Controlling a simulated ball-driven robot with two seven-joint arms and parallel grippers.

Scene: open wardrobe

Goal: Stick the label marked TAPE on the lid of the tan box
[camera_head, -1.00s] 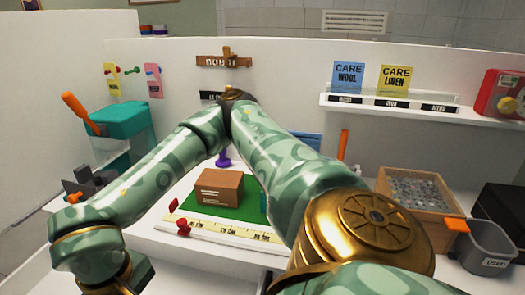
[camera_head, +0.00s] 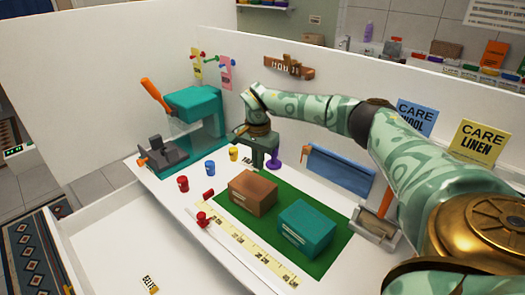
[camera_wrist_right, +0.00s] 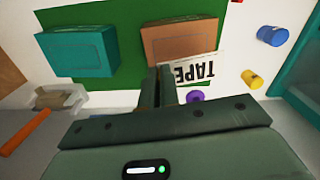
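The tan box (camera_head: 252,192), brown and closed, sits on the green mat (camera_head: 325,260), left of a teal box (camera_head: 305,228); it also shows in the right wrist view (camera_wrist_right: 185,40). My right gripper (camera_head: 260,163) is just behind the tan box, pointing down. In the right wrist view its fingers (camera_wrist_right: 158,88) are nearly together, with the white TAPE label (camera_wrist_right: 196,73) at them, apparently pinched. The label reads upside down there and overlaps the near edge of the tan box in the picture. Whether it touches the box I cannot tell. My left gripper is not in view.
A purple-handled item (camera_head: 275,160) stands close beside the right gripper. Red (camera_head: 183,184), blue (camera_head: 210,167) and yellow (camera_head: 233,153) small cylinders stand left of the box. A yellow measuring strip (camera_head: 262,253) runs along the front. An open drawer (camera_head: 125,245) lies below.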

